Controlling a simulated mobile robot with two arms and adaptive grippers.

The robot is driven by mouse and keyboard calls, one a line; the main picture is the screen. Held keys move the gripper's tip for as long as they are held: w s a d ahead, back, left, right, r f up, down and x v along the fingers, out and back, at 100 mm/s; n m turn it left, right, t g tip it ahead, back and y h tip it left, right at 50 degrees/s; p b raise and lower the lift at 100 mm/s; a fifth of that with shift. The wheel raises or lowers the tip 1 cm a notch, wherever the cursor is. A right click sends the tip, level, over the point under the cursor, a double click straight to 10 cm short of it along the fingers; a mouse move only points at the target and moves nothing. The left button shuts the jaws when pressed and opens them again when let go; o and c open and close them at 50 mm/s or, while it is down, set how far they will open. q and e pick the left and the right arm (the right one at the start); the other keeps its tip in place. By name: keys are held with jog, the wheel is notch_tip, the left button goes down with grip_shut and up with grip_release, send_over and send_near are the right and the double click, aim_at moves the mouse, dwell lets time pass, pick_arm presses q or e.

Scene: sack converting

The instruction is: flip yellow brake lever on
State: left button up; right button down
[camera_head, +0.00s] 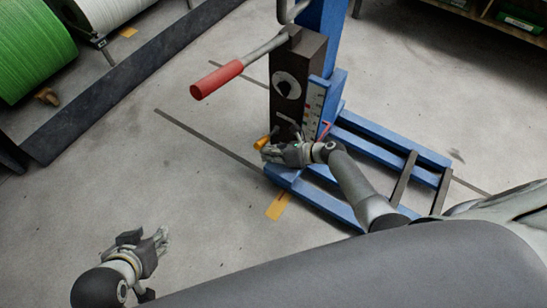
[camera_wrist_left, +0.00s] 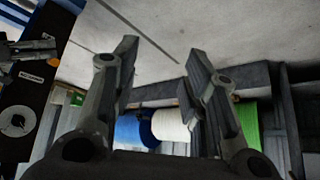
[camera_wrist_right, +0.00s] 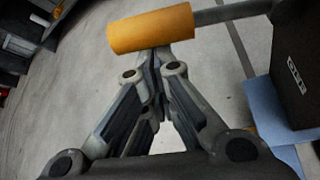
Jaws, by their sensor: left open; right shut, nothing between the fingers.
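The yellow brake lever (camera_head: 261,142) sticks out to the left from the lower part of the dark column (camera_head: 296,85). In the right wrist view its thick yellow grip (camera_wrist_right: 152,28) lies across the top, on a grey rod that runs right to the dark housing. My right gripper (camera_head: 268,153) is shut and empty, its fingertips (camera_wrist_right: 153,58) right at the lever's grip; whether they touch cannot be told. My left gripper (camera_head: 162,240) is open and empty at the lower left, over bare floor and far from the lever.
A red-handled lever (camera_head: 217,79) juts left from the column's top. The blue frame (camera_head: 390,138) extends right along the floor. Green (camera_head: 35,45) and white (camera_head: 105,12) rolls stand at upper left behind a dark rail (camera_head: 130,80). The floor between is clear.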

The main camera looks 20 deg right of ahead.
pick_arm(q)
jog(key=s+a+f+g+p, duration=0.1)
jog(key=s+a+g, duration=0.1)
jog(key=s, duration=0.4)
jog(key=shift+f+g+y, duration=0.15)
jog(key=shift+g+y, duration=0.25)
jog(key=shift+g, duration=0.2)
pick_arm(e)
jog(key=shift+w+d+r+m+y, duration=0.1)
jog(key=shift+w+r+m+y, duration=0.1)
jog(key=shift+r+m+y, duration=0.45)
jog(key=shift+r+h, duration=0.25)
